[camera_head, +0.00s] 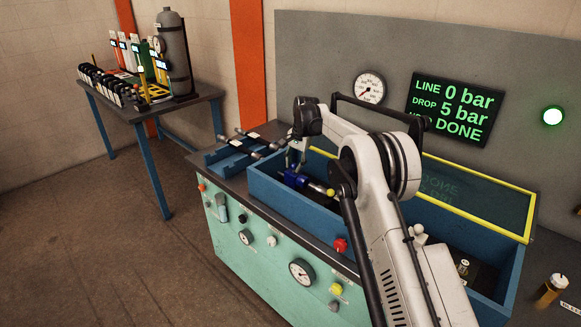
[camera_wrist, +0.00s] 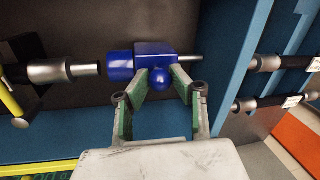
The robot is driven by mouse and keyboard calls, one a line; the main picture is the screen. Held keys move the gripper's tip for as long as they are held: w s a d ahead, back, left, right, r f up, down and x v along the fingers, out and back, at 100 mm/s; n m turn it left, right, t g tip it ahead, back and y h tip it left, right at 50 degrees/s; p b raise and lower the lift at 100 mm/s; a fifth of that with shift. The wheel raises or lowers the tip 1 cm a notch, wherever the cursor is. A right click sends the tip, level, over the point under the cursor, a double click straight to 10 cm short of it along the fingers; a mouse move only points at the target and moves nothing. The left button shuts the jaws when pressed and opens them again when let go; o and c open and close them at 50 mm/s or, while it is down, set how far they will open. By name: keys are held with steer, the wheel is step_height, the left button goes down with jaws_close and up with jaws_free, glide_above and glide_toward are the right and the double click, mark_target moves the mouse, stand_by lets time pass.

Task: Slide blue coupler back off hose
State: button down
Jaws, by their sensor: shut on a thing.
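The blue coupler (camera_wrist: 150,62) lies across the upper middle of the wrist view, with a round blue knob on its near side. My gripper (camera_wrist: 157,80) is shut on it, its two fingers on either side of the knob. A hose end (camera_wrist: 52,71) with a metal tip points at the coupler from the left; a narrow dark gap seems to lie between them. A thin metal stem (camera_wrist: 187,59) sticks out of the coupler's right side. In the head view, the coupler (camera_head: 294,179) is inside the blue trough, below my gripper (camera_head: 295,160), partly hidden by my arm.
The blue trough (camera_head: 275,189) has walls close around the coupler, and a yellow-framed clear lid (camera_head: 450,190) stands open behind. Spare hoses (camera_head: 240,146) lie in a tray to the left. The display (camera_head: 449,108) reads line 0 bar, drop 5 bar, done. A green lamp (camera_head: 552,116) is lit.

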mark_target(298, 173)
steer(key=shift+w+a+r, duration=0.1)
steer(key=shift+r, duration=0.05)
steer(key=c, duration=1.5)
jaws_free()
steer(key=shift+a, duration=0.1)
steer(key=shift+o, duration=0.2)
step_height(298, 173, up, 12)
steer(key=s+d, duration=0.1)
steer(key=d, duration=0.1)
